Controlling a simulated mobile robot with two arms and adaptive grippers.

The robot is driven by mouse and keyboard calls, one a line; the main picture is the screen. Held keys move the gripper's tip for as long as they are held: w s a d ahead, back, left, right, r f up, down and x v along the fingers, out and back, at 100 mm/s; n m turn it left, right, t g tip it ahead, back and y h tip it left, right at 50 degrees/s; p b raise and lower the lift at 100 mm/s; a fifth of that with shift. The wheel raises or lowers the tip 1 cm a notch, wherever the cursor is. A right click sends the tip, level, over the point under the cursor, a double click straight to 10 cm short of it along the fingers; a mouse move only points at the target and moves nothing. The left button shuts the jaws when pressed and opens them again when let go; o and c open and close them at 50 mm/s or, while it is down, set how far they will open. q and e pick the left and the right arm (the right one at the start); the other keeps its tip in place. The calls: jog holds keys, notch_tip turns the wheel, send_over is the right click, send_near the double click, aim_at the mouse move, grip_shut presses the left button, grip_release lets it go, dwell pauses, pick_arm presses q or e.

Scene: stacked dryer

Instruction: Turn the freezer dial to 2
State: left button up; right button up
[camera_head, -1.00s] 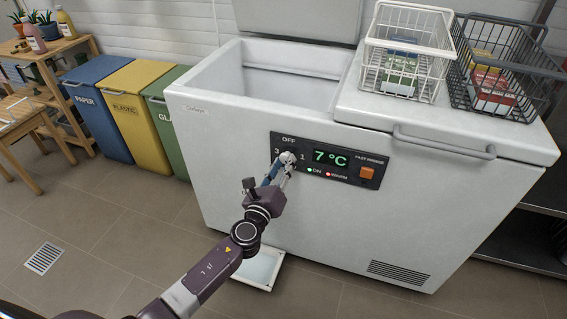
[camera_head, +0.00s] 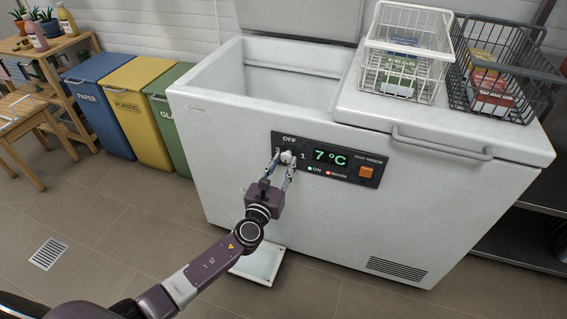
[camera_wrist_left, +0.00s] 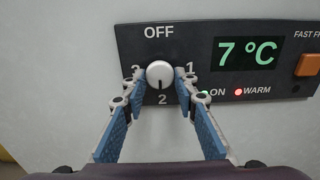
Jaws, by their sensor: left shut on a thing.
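The white round freezer dial (camera_wrist_left: 160,74) sits on the black control panel (camera_head: 330,155), ringed by the labels OFF at the top, 1 at right, 2 at the bottom and a partly hidden 3 at left. A short dark mark on the dial points down toward 2. It also shows small in the head view (camera_head: 288,157). My left gripper (camera_head: 287,158) is shut on the dial, one fingertip on each side in the left wrist view (camera_wrist_left: 161,77). The green display (camera_wrist_left: 248,53) reads 7 °C. My right gripper is not in view.
The chest freezer (camera_head: 240,150) is open at its left side. A white basket (camera_head: 405,60) and a dark basket (camera_head: 500,80) stand on its closed right lid. An orange button (camera_head: 366,172) is right of the display. Blue, yellow and green bins stand at left.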

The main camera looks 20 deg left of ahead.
pick_arm(q)
jog(key=shift+f, duration=0.1)
jog(key=o, duration=1.1)
jog(key=shift+s, duration=0.15)
jog(key=s, duration=1.1)
jog(key=shift+s+a, duration=0.15)
jog(key=shift+s, duration=0.25)
